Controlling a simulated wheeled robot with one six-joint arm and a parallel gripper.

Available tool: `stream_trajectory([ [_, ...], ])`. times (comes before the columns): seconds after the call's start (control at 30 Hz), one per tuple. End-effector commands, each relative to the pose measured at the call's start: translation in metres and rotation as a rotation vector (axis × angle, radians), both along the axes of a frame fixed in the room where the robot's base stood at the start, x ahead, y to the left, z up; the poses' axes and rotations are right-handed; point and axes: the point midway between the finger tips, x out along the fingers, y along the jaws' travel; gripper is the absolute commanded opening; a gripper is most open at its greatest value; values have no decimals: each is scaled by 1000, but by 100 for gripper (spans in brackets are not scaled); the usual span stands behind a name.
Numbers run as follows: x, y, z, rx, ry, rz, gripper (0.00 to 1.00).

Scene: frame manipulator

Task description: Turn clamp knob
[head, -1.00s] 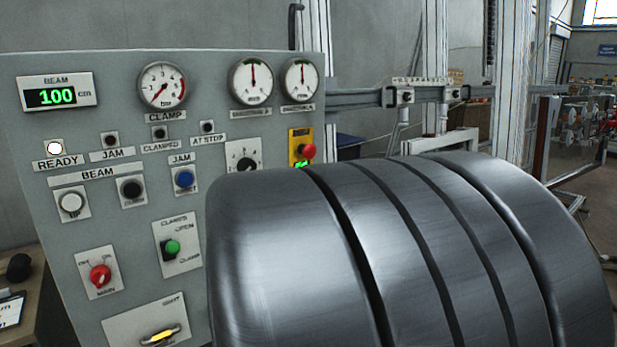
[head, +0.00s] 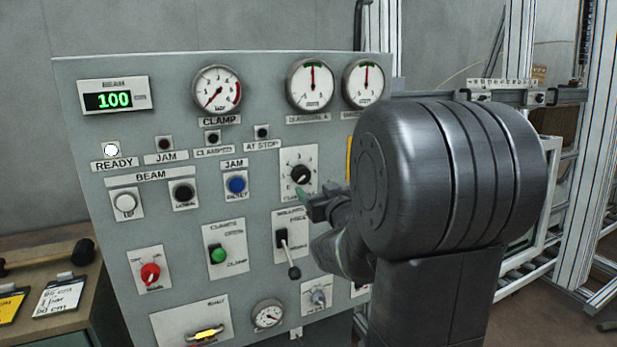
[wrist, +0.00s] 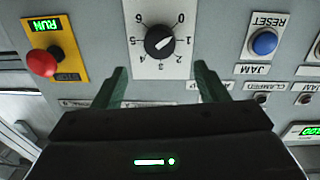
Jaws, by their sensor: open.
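The panel has a black rotary knob on a white plate with a numbered scale (head: 300,174); it also shows upside down in the wrist view (wrist: 159,41). A green knob (head: 217,254) sits lower left on a plate marked CLAMPS, OPEN and CLAMP. My gripper (head: 305,196) is close to the numbered knob in the head view. In the wrist view my gripper (wrist: 160,66) is open, with a green finger toward each side and the knob centred beyond the gap. The fingers hold nothing. The CLAMP gauge (head: 216,90) has its needle at the low end.
A blue reset button (wrist: 263,42) and a red button on a yellow plate (wrist: 42,62) flank the knob in the wrist view. A lever (head: 288,254) stands out below the knob. The READY lamp (head: 111,149) is lit. A side table (head: 40,250) stands at left.

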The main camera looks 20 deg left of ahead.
Motion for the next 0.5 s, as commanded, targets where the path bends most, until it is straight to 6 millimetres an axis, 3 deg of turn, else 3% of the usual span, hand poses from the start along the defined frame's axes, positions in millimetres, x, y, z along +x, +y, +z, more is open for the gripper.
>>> stream_trajectory([
  [0.2, 29, 31, 1, -2, 1, 1, 67],
  [0.5, 54, 58, 1, 0, 1, 0, 67],
])
